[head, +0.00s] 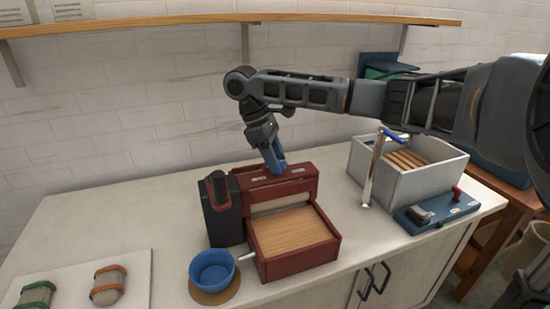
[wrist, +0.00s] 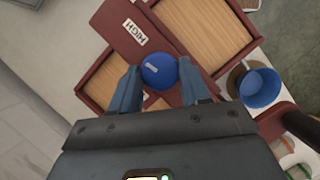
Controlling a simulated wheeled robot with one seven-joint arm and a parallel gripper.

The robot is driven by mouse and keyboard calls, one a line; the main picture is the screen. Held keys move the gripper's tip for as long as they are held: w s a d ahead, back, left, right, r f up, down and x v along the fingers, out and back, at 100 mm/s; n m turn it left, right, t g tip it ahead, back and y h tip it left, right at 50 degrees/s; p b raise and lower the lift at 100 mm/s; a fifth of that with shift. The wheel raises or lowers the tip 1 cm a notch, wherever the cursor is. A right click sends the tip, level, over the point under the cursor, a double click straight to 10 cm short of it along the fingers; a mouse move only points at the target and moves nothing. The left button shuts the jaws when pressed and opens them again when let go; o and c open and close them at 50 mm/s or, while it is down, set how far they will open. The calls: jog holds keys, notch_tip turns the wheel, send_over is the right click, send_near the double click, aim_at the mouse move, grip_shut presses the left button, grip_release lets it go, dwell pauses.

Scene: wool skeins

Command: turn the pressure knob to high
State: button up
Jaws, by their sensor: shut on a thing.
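The blue round pressure knob (wrist: 159,70) sits on the top of the dark red press (head: 262,189), with a small pale mark on its left half. A white label reading HIGH (wrist: 133,31) lies up and left of the knob in the wrist view. My gripper (wrist: 159,76) has one blue finger on each side of the knob and is shut on it. In the head view my gripper (head: 277,163) reaches down to the press top from above, and its fingers hide the knob. Any other label by the knob is hidden in the wrist view.
A black unit (head: 222,222) stands left of the press. A blue bowl (head: 212,272) sits on a brown disc in front. Wool skeins (head: 108,286) lie on a pale board at left. A grey basin (head: 424,185) and blue device (head: 437,213) are at right. A wooden shelf (head: 180,21) runs above.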

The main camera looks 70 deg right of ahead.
jog(key=shift+d+m+y, duration=0.1)
jog(key=shift+m+y, duration=0.4)
jog(key=shift+m, duration=0.6)
jog(key=o, duration=1)
jog(key=shift+o, duration=0.2)
jog(key=v, duration=0.7)
jog(key=shift+r, duration=0.4)
jog(key=shift+w, duration=0.15)
